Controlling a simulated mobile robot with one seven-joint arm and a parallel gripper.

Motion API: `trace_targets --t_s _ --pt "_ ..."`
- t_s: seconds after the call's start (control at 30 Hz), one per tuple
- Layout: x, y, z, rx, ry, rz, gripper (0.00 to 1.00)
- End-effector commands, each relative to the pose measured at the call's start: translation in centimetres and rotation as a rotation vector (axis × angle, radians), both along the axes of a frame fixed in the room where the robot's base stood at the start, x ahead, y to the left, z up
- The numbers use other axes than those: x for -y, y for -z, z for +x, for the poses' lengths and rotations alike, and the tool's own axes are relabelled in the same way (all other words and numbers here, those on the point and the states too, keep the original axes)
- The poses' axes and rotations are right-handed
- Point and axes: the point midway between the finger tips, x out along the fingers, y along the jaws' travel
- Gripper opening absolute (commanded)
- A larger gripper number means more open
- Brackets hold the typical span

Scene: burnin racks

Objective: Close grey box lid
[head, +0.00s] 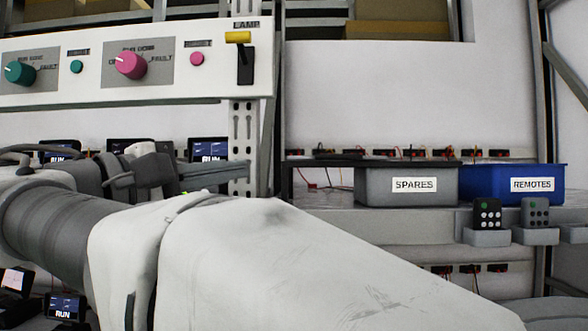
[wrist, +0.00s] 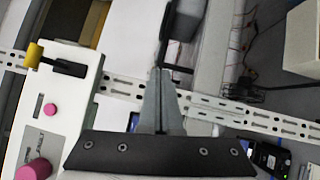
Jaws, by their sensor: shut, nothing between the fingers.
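The grey box (head: 372,187) with a SPARES label stands on the shelf at the right of the head view. A thin dark slab (head: 345,161), which looks like its lid, lies level with its top and reaches out past its left side. I cannot tell how much of the opening it covers. My gripper (head: 232,170) is left of the box and apart from it, in front of the rack post. In the wrist view its two fingers (wrist: 160,73) are together with nothing between them. A pale grey box-like thing at the top right of the wrist view is cut off.
A blue box (head: 483,183) labelled REMOTES stands right of the grey box. Two remotes (head: 487,213) sit in holders on the shelf front. A control panel (head: 215,70) with knobs and a yellow-tipped lamp switch (head: 245,58) hangs above my gripper. Thin cables run behind the boxes.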

Motion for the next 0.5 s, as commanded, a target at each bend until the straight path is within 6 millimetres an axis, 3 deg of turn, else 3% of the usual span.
trace_targets --t_s 0.4,0.5 --pt "5.5 -1.1 6.5 -0.002 0.005 0.001 0.00" --pt "7.0 -1.3 7.1 -0.001 0.002 0.003 0.00"
